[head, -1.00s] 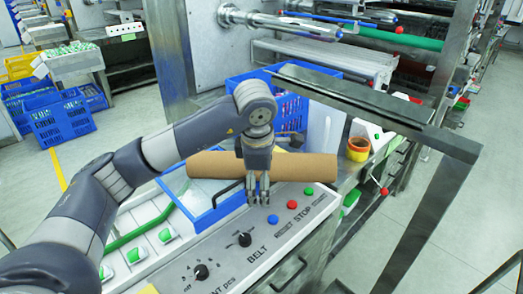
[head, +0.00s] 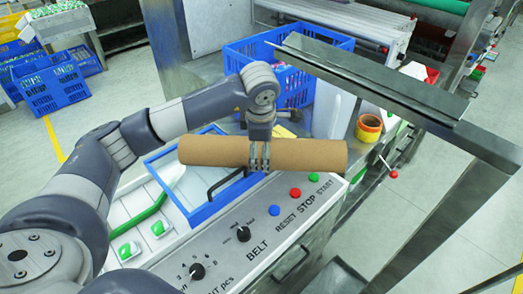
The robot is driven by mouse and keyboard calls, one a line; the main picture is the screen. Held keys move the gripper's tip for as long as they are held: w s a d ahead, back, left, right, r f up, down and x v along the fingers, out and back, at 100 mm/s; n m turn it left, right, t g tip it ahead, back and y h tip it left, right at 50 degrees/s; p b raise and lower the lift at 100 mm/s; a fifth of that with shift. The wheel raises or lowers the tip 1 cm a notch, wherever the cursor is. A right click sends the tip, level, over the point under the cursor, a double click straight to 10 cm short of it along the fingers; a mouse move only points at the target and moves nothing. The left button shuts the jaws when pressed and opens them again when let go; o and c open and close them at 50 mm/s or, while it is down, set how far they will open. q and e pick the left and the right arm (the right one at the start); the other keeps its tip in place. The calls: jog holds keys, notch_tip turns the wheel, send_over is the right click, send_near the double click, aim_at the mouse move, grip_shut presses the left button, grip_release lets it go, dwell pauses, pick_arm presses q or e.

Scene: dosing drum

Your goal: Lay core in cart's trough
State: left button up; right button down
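The core (head: 215,151), a long brown cardboard tube, lies nearly level across the middle of the head view. My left gripper (head: 260,162) comes down from above at the tube's middle and is shut on it. The core is held above the blue-framed lid and control panel. A long grey steel channel (head: 385,92) on legs, which looks like the cart's trough, runs from top centre to the right edge, behind and right of the core. No core shows in its visible part. My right gripper is not in view.
The control panel (head: 230,262) with knobs and coloured buttons lies below the core. A blue crate (head: 240,62) stands behind my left wrist. Open floor (head: 450,240) shows at the lower right.

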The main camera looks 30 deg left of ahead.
pick_arm(q)
jog(key=f, duration=0.1)
jog(key=w+f+p, duration=0.1)
jog(key=f, duration=0.1)
jog(key=shift+w+d+p, duration=0.1)
jog(key=shift+w+p, duration=0.2)
jog(key=shift+p, duration=0.05)
jog(key=shift+w+f, duration=0.15)
jog(key=shift+f, duration=0.45)
jog(key=c, duration=1.7)
jog(key=shift+r, duration=0.1)
jog(key=shift+c, duration=0.7)
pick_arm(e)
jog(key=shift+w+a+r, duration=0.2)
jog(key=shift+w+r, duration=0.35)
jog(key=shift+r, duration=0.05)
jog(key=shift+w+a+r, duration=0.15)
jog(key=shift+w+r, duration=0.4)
